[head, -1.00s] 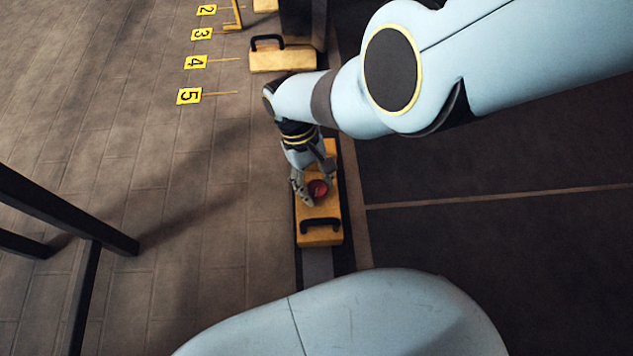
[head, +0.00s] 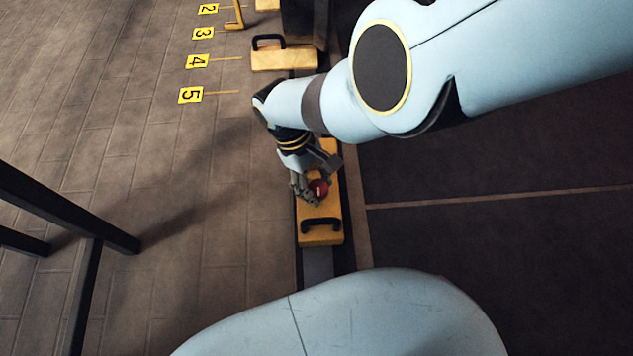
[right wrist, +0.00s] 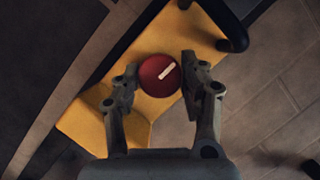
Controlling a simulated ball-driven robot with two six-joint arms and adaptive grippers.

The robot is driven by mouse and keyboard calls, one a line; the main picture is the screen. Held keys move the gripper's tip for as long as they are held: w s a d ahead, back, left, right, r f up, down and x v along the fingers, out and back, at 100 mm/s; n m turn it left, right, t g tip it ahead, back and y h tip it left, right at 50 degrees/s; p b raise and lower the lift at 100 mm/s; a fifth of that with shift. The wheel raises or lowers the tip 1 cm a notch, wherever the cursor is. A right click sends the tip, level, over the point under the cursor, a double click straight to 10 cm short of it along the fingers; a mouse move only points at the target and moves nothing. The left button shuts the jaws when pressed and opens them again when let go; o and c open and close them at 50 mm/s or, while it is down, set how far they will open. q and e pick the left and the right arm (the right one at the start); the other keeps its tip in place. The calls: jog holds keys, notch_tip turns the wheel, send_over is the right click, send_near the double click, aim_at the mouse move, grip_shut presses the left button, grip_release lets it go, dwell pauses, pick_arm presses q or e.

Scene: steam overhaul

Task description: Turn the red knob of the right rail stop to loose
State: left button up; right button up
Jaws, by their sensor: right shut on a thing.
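The right rail stop (head: 320,236) is a yellow block with a black handle, sitting on the rail below my right arm. Its round red knob (head: 320,188) is partly covered by my fingers in the head view. In the right wrist view the red knob (right wrist: 159,75) shows from above, with a pale bar mark slanting up to the right. My right gripper (right wrist: 160,77) has one finger on each side of the knob and is shut on it. My left gripper is not in view.
Another yellow block (head: 283,59) with a black handle stands farther up the rail (head: 318,264), beside a dark upright body (head: 304,25). Yellow number plates, such as the 5 (head: 190,95), lie on the floor to the left. A dark metal frame (head: 80,222) stands at the left.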

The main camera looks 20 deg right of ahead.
jog(key=o, duration=1.2)
jog(key=shift+c, duration=0.2)
